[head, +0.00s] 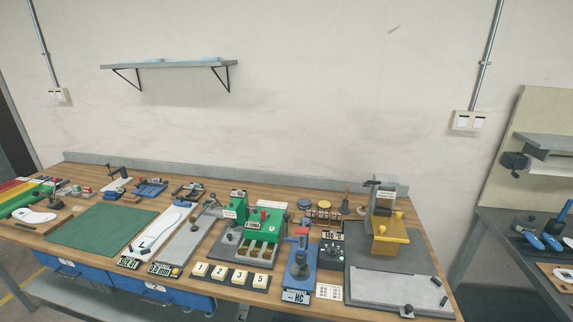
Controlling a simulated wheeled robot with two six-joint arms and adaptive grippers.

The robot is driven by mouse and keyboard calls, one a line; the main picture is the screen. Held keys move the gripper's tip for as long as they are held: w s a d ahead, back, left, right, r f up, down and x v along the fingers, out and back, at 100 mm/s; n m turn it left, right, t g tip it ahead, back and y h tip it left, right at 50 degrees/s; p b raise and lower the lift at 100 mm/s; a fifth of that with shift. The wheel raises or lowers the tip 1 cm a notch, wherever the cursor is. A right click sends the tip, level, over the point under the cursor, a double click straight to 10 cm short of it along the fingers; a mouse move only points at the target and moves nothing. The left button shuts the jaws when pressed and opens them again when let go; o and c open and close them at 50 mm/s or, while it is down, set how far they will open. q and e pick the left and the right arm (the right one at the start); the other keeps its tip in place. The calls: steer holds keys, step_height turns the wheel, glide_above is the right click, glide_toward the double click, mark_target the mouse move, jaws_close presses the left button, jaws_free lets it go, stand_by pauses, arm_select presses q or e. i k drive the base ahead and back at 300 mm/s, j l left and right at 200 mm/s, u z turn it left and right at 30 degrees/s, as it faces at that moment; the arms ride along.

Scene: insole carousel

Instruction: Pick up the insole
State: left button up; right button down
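A white insole (33,215) lies flat at the left end of the wooden workbench (190,289), beside coloured sheets. A second white, insole-shaped piece (158,230) lies on a long pale board right of the green mat. I cannot tell whether it is a loose insole or part of the board. Another small white shape (565,273) is cut off at the right edge, on the other bench. Neither of my grippers is in view, and nothing is seen touching the insoles.
The green mat (101,230) is bare. Numbered blocks (236,277), a green fixture (262,230), a blue press (299,268) and a yellow fixture (388,235) on a grey plate (385,288) crowd the bench's right half. A wall shelf (170,65) hangs above.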

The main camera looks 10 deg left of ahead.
mark_target(164, 224)
steer(key=u, duration=1.35)
steer(key=i+j+z, duration=0.1)
steer(key=i+j, duration=0.15)
steer(key=j, duration=0.15)
steer(key=i+j+z, duration=0.15)
steer(key=j, duration=0.3)
steer(key=i+j+z, duration=0.1)
steer(key=i+j, duration=0.2)
steer(key=j, duration=0.15)
steer(key=i+j+z, duration=0.15)
steer(key=j, duration=0.3)
steer(key=i+j+z, duration=0.1)
steer(key=j, duration=0.4)
steer(key=i+j+z, duration=0.15)
steer(key=j, duration=0.35)
steer(key=i+j+z, duration=0.1)
steer(key=j, duration=0.4)
steer(key=i+j+z, duration=0.15)
steer(key=j, duration=0.4)
steer(key=i, duration=0.05)
